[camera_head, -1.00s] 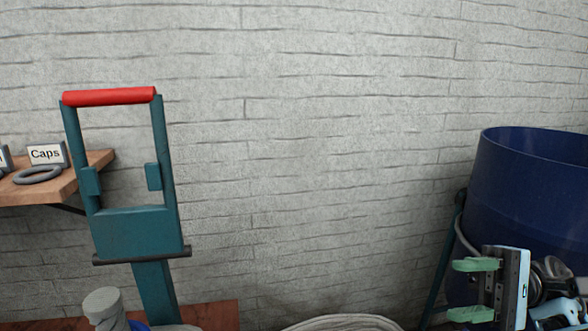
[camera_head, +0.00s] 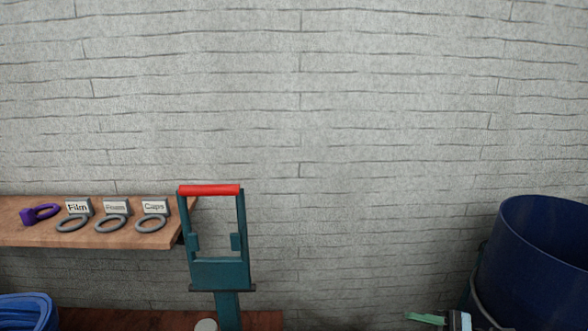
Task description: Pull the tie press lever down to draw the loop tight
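The tie press (camera_head: 221,272) is a teal upright frame standing left of the middle, in front of the wall. Its lever has a red crossbar handle (camera_head: 210,190) across the top, and the lever stands raised. The loop is not in view. My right gripper (camera_head: 428,318) shows only in part at the bottom edge, well to the right of the press and apart from it. One green finger is visible, the rest is cut off. My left gripper is not in view.
A wooden shelf (camera_head: 100,242) at left holds grey rings with cards reading Film, Foam and Caps, and a purple ring-shaped tag (camera_head: 40,214). A blue barrel (camera_head: 535,265) stands at right. Wall space between press and barrel is clear.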

